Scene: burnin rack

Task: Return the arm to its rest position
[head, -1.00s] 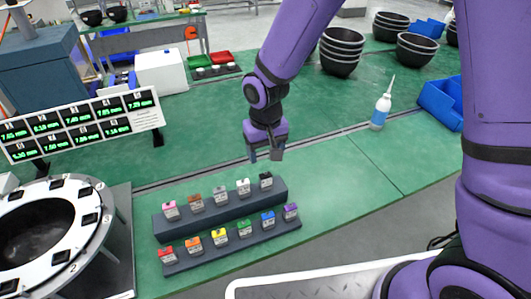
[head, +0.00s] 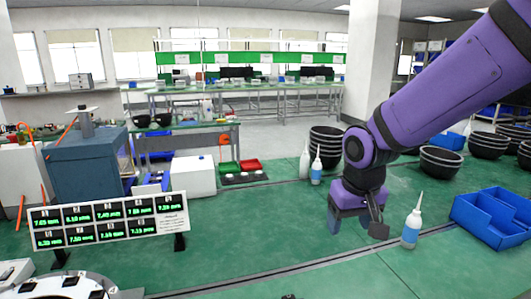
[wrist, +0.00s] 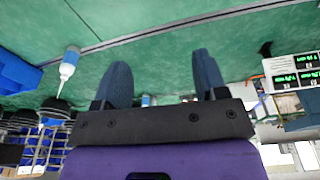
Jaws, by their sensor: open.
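My purple arm reaches in from the upper right of the head view. My gripper (head: 356,226) hangs above the green bench, left of a white squeeze bottle with a blue label (head: 411,228). Its two fingers are spread apart with nothing between them. In the wrist view the open fingers of my gripper (wrist: 158,90) stand out against the green surface. The bottle also shows at the left of the wrist view (wrist: 68,65), apart from the fingers.
Blue bins (head: 490,215) lie at the right, with stacked black bowls (head: 326,145) behind. A display board with green readings (head: 108,222) stands at the left. A white ring fixture (head: 65,287) shows at the lower left. The bench's front middle is clear.

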